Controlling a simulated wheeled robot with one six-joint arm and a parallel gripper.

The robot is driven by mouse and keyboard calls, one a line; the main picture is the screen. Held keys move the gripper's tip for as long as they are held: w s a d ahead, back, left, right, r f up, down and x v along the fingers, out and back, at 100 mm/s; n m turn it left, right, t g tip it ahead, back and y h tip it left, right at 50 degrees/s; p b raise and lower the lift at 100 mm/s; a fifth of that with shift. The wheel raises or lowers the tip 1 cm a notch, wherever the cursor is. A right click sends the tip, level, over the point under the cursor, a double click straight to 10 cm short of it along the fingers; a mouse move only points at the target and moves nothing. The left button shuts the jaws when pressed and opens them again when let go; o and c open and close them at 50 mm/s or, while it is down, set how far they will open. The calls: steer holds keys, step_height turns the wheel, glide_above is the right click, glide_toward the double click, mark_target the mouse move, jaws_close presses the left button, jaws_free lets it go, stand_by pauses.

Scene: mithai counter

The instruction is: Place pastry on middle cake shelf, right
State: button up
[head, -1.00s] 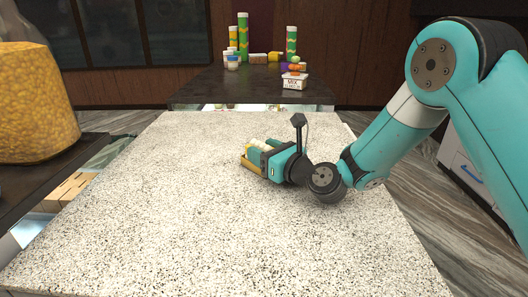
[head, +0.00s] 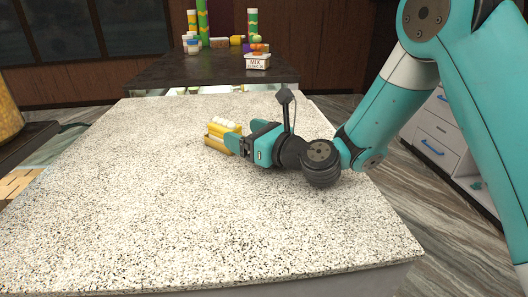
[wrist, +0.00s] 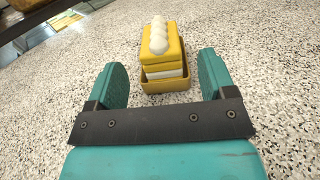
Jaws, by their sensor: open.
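The pastry (wrist: 162,48) is a yellow, layered slice with white cream on top, sitting in a small yellow-brown tray (wrist: 165,84) on the speckled counter. The pastry also shows in the head view (head: 224,128), left of my gripper. My gripper (head: 236,142) is low over the counter and open. In the wrist view its two teal fingers (wrist: 162,75) stand apart, and the pastry lies between and just beyond their tips with a gap on each side. No cake shelf can be made out clearly in either view.
The speckled counter (head: 150,220) is mostly clear around the pastry. A dark counter (head: 200,72) behind it carries a white MIX box (head: 257,62) and tall green containers (head: 252,25). A yellow mass (head: 8,105) stands at the left edge.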

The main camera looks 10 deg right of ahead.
steer(key=b+v, duration=0.1)
steer(key=v, duration=0.1)
steer(key=b+v, duration=0.1)
steer(key=v, duration=0.2)
steer(key=shift+f, duration=0.2)
steer(key=shift+o, duration=0.4)
steer(key=shift+s+d+r, duration=0.1)
steer(key=shift+s+d, duration=0.15)
steer(key=shift+d, duration=0.05)
step_height(320, 180, up, 7)
steer(key=w+a+p, duration=0.2)
steer(key=a+p, duration=0.1)
steer(key=b, duration=0.3)
glide_toward(236, 131)
steer(key=x, duration=0.5)
steer(key=shift+w+a+f, duration=0.1)
steer(key=shift+w+f, duration=0.05)
steer(key=shift+f, duration=0.25)
steer(key=shift+w+a+r+p, duration=0.35)
steer(key=shift+w+a+p, duration=0.25)
steer(key=shift+a+p, duration=0.05)
steer(key=p+x, duration=0.3)
steer(key=x, duration=0.2)
steer(key=shift+w+a+r, duration=0.1)
steer(key=shift+a+r, duration=0.05)
steer(key=shift+w+a, duration=0.15)
steer(key=shift+w, duration=0.05)
steer(key=c, duration=1.1)
step_height(236, 131, up, 20)
steer(key=shift+p, duration=0.3)
